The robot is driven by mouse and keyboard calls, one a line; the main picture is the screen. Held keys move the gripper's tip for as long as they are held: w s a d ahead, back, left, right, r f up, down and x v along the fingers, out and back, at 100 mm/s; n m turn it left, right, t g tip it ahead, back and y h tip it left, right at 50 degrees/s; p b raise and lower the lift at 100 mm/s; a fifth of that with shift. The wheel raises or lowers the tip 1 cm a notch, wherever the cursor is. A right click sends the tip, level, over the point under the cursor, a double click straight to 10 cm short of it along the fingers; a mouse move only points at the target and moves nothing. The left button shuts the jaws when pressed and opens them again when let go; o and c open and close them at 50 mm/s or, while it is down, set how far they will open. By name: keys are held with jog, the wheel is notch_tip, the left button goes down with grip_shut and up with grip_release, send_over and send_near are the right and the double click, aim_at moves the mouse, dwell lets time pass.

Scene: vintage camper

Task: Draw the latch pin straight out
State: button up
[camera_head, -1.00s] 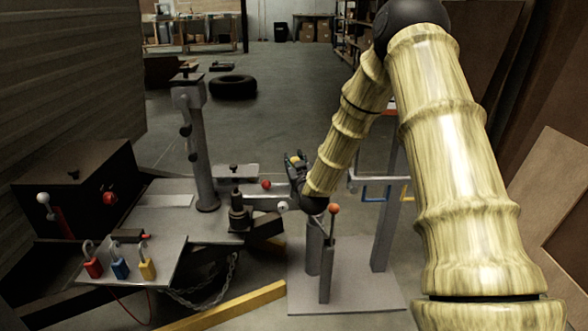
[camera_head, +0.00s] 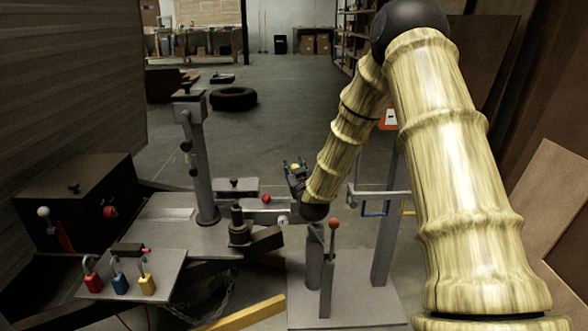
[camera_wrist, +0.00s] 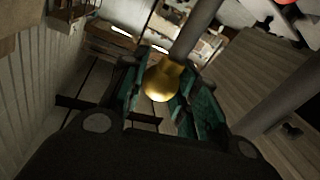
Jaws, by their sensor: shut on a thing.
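My gripper (camera_head: 297,168) is beyond the fixture at the middle of the head view, at the end of my arm. In the wrist view its green-lined fingers (camera_wrist: 163,95) are shut around a round brass knob (camera_wrist: 161,82). A grey rod (camera_wrist: 197,30) runs from the knob toward the top of that view. I take the knob and rod to be the latch pin; how far the pin sits in its hole is hidden. In the head view only a small yellow spot shows between the fingers.
A grey plate with a tall post (camera_head: 202,160) stands left of my gripper. A red ball (camera_head: 266,199) and a white ball (camera_head: 283,220) are close below it. A red-knobbed lever (camera_head: 332,225) stands nearer.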

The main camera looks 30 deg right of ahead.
jog(key=shift+f, duration=0.6)
jog(key=shift+r, duration=0.1)
dwell(0.4)
jog(key=shift+r+p, duration=1.4)
jog(key=shift+r, duration=0.5)
